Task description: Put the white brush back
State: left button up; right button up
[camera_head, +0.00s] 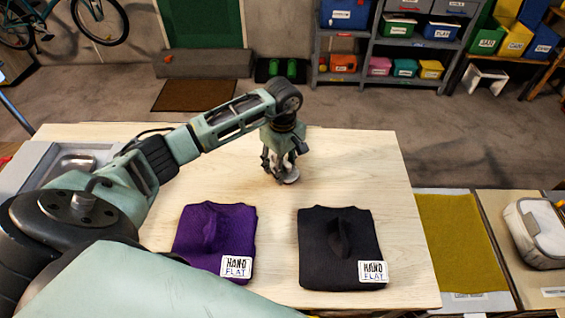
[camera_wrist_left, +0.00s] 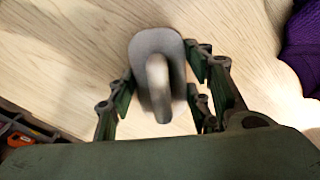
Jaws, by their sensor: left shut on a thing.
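The white brush (camera_wrist_left: 158,55) is between the fingers of my left gripper (camera_wrist_left: 160,95) in the left wrist view. It has a pale, rounded body with a raised handle along its middle. In the head view my left gripper (camera_head: 282,168) points down over the far middle of the wooden table, shut on the brush. Only a small pale part of the brush (camera_head: 291,178) shows below the fingers there. I cannot tell whether the brush touches the table. My right gripper is in neither view.
A folded purple garment (camera_head: 190,236) and a folded black garment (camera_head: 318,250), each with a label, lie on the near part of the wooden table (camera_head: 385,190). A grey sink (camera_head: 40,160) is at left. A mustard mat (camera_head: 450,240) and a pale bag (camera_head: 540,232) lie at right.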

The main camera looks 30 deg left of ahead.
pick_arm(q)
jog(key=shift+f, duration=0.2)
jog(key=o, duration=1)
jog(key=shift+r, duration=0.15)
jog(key=shift+r, duration=0.2)
notch_tip(320, 180, up, 10)
jog(key=b, duration=0.3)
jog(key=shift+r, duration=0.85)
